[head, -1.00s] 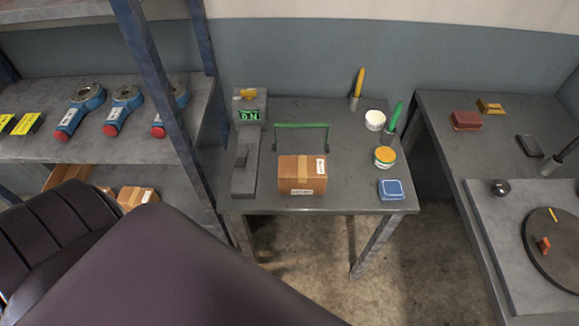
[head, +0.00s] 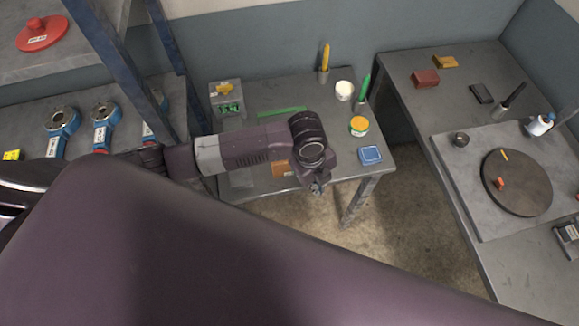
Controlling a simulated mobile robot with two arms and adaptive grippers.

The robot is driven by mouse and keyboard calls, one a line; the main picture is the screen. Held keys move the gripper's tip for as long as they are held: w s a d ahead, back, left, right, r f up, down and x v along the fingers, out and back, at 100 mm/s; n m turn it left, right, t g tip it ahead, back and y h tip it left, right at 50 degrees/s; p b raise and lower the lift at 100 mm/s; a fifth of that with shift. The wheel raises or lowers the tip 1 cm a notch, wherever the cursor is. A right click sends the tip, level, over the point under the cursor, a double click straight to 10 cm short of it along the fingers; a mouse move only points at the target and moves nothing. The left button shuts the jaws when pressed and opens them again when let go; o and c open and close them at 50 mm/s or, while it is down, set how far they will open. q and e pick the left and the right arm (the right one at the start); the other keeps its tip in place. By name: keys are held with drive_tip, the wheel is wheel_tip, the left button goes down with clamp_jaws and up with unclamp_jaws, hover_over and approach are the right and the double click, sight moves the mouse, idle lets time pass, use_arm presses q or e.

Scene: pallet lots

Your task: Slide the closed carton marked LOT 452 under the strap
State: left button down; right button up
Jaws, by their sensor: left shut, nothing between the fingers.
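The brown carton (head: 279,168) stands on the small middle table (head: 290,97). My left arm hides most of it, and its marking cannot be read. The green strap (head: 281,112) shows as a bar behind my arm, on the far side of the carton; its lower parts are hidden. My left gripper (head: 318,188) points down near the table's front edge, to the right of the carton. It is shut and empty. Whether it touches anything cannot be told. My right gripper is not in view.
A green-display device (head: 227,100) stands at the table's back left. A white tub (head: 344,90), an orange-lidded tub (head: 359,126) and a blue box (head: 370,155) line its right side. A right-hand table bears a round dark disc (head: 517,184). Shelves with blue tools stand left.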

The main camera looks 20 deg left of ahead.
sight(294, 179)
use_arm(q)
drive_tip(key=w+a+r+m+y, duration=0.1)
drive_tip(key=a+r+m+y, duration=0.2)
drive_tip(key=a, duration=0.4)
drive_tip(key=shift+m+g+h, duration=0.4)
drive_tip(key=shift+m+h, duration=0.2)
drive_tip(key=f+b, duration=0.2)
drive_tip(key=f, duration=0.3)
drive_tip(key=f+b, duration=0.3)
drive_tip(key=f, duration=0.2)
drive_tip(key=shift+w+d+f+b, duration=0.2)
drive_tip(key=shift+f+b, duration=0.1)
drive_tip(key=shift+f, duration=0.1)
drive_tip(key=shift+w+a+b, duration=0.4)
drive_tip(key=shift+w+b, duration=0.1)
drive_tip(key=shift+w, duration=0.15)
drive_tip(key=shift+w+a+b, duration=0.4)
drive_tip(key=shift+w+b, duration=0.1)
drive_tip(key=shift+w, duration=0.1)
drive_tip(key=shift+w+a+r, duration=0.15)
drive_tip(key=shift+w+a, duration=0.15)
drive_tip(key=shift+w, duration=0.05)
drive_tip(key=shift+r, duration=0.1)
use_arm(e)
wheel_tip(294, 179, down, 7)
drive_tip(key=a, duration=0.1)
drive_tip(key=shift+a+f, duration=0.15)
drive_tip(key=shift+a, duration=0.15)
